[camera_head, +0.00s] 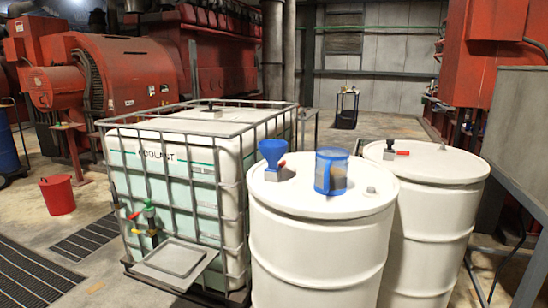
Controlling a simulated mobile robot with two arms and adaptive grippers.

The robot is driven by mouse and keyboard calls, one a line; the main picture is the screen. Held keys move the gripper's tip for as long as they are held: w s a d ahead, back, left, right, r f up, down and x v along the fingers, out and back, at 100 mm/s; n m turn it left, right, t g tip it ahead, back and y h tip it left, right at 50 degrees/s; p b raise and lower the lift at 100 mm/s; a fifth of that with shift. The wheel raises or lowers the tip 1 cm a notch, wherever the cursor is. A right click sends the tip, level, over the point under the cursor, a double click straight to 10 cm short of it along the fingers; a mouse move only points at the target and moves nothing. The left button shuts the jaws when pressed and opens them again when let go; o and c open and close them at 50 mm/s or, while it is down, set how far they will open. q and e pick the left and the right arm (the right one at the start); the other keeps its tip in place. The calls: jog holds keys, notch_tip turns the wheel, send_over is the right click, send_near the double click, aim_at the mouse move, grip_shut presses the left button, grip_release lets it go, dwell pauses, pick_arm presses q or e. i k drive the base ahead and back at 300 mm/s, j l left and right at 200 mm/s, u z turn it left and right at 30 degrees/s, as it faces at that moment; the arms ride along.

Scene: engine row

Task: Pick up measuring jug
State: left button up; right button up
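The measuring jug (331,172) is a translucent blue cylinder standing upright on the lid of the front white drum (318,245). Something brownish shows through its right side; I cannot tell whether that is its contents or the background. A blue funnel (272,152) sits to its left on the same lid, above a grey fitting with a red handle. Neither of my grippers is in view.
A caged white coolant tank (180,185) stands left of the front drum. A second white drum (440,170) with a red-handled valve stands behind right. A grey metal cabinet (515,125) is at the right. A red bucket (57,195) and floor grates lie left.

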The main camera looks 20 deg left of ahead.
aim_at(331, 163)
jog(key=i+l, duration=0.15)
jog(key=l, duration=0.15)
jog(key=i+l+u, duration=0.2)
jog(key=i+l, duration=0.15)
jog(key=l, duration=0.3)
jog(key=i+l, duration=0.15)
jog(key=l, duration=0.2)
jog(key=i+l+u, duration=0.1)
jog(key=l, duration=0.2)
